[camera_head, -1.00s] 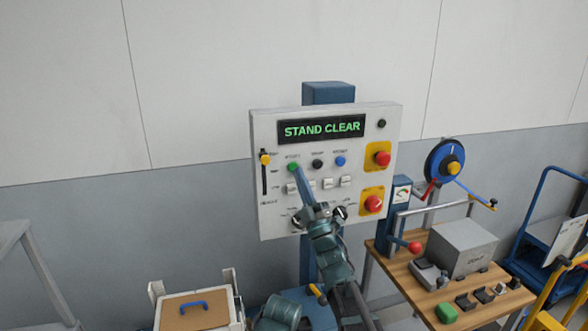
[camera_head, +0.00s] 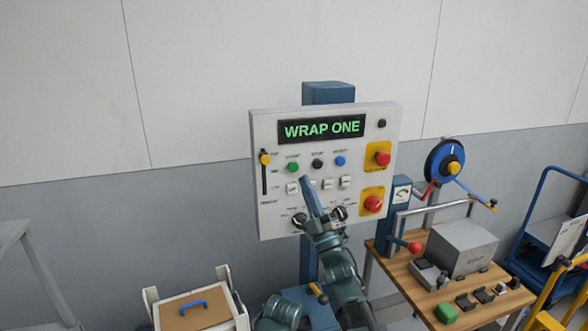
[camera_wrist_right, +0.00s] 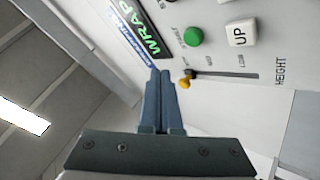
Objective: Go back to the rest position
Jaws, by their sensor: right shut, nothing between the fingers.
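My right gripper (camera_head: 306,182) is shut and empty in front of the white control panel (camera_head: 375,225). Its tip shows just below and right of the green button (camera_head: 292,167), apart from it in the picture. In the right wrist view the shut fingers (camera_wrist_right: 160,72) point at the panel, with the green button (camera_wrist_right: 193,37) and the yellow slider knob (camera_wrist_right: 184,83) beyond them. The panel's display (camera_head: 321,129) reads "WRAP ONE". My left gripper is not in view.
Two red buttons on yellow plates (camera_head: 377,155) sit at the panel's right. A wooden bench (camera_head: 405,283) with a grey box (camera_head: 462,247) stands to the right. The wall is bare.

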